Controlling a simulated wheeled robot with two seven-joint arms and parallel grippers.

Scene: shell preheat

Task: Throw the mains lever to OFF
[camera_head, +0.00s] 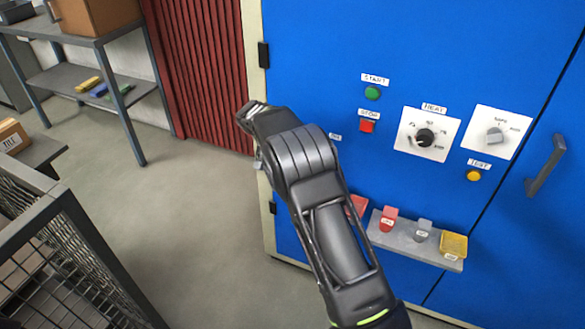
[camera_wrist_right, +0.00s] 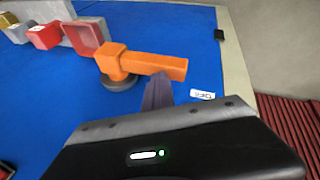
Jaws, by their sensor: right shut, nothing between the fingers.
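The mains lever (camera_wrist_right: 140,62) shows in the right wrist view as an orange block and bar on a dark round base, mounted on the blue cabinet. Its bar points to the right in that view, toward a small white label (camera_wrist_right: 202,94) that seems to read OFF. My right gripper (camera_wrist_right: 158,84) is shut and empty, its fingers just beside the bar; I cannot tell if they touch it. In the head view my right arm hides the lever, and a partly covered label (camera_head: 335,136) shows beside the arm. My left gripper is not in view.
The cabinet face carries a green START button (camera_head: 372,93), red STOP button (camera_head: 367,126), HEAT dial (camera_head: 425,137), another selector (camera_head: 495,135) and yellow TEST button (camera_head: 474,175). A grey ledge (camera_head: 403,243) holding small coloured items projects below. A wire cage (camera_head: 70,250) stands at left.

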